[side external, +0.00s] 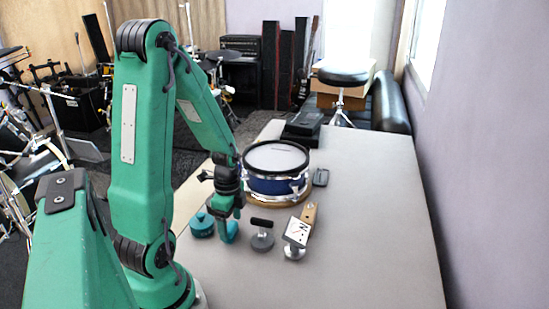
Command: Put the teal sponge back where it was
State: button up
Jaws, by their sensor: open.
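Two teal shapes show near my gripper (227,212), and I cannot tell for sure which is the sponge. A teal piece (230,233) is directly below the gripper, at the front edge of the jaws; whether it touches them is unclear. My gripper points down, low over the table, to the left of the drum. The jaws are open, but their tips are small and partly hidden.
A blue drum (276,186) on a wooden disc stands behind and right of the gripper. A dark-handled grey pad (262,241), a white dial device (297,233), a wooden block (309,213) and a small dark box (320,177) lie to the right. The grey table (375,240) is clear at right.

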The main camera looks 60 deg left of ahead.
aim_at(232, 225)
notch_tip(232, 225, up, 10)
dwell(0.6)
jog(key=shift+w+r, duration=0.1)
dwell(0.4)
jog(key=d+r+n+t, duration=0.3)
jog(key=d+r+n, duration=0.1)
jog(key=d, duration=0.4)
jog(key=d+r+n+t, duration=0.2)
jog(key=d+r+n, duration=0.3)
jog(key=d+r, duration=0.2)
jog(key=shift+w+d+r+t, duration=0.2)
jog(key=shift+d+r+t, duration=0.15)
jog(key=shift+d, duration=0.8)
